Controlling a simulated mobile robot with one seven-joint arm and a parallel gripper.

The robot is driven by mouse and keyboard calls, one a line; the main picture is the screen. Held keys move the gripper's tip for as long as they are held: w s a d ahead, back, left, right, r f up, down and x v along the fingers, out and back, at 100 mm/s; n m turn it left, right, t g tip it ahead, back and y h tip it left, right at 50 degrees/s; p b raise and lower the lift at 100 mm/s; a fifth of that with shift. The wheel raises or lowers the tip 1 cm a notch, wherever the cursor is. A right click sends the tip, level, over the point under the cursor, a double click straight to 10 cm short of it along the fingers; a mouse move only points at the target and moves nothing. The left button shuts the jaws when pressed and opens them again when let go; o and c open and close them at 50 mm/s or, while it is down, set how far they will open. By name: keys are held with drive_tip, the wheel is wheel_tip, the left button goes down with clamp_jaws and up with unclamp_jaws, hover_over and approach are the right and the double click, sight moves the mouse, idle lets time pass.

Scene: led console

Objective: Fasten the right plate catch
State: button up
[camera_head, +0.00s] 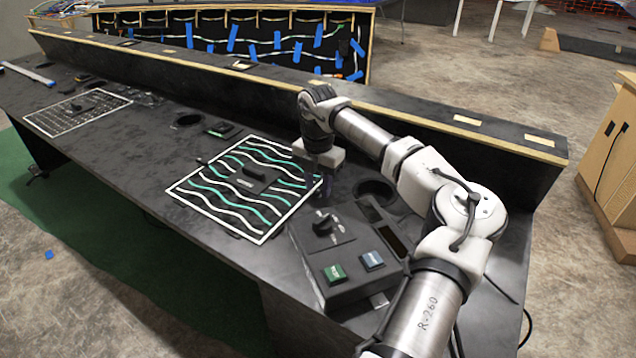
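A plate with a white border and wavy white and green lines (215,201) lies on the dark console top in the middle of the view. A black handle-like block (254,173) sits on it. My gripper (322,192) points down at the plate's right edge, close above the console. Its dark fingers blend into the surface, so their opening cannot be made out. I cannot make out a catch there; my gripper covers part of that edge. A second, gridded plate (60,119) lies farther left, with a dark block on it.
A round recess (376,190) is beside my gripper. A raised ledge (440,118) runs along the console's back.

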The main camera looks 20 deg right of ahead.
drive_tip(key=shift+f, duration=0.15)
drive_tip(key=shift+c, duration=0.4)
clamp_jaws()
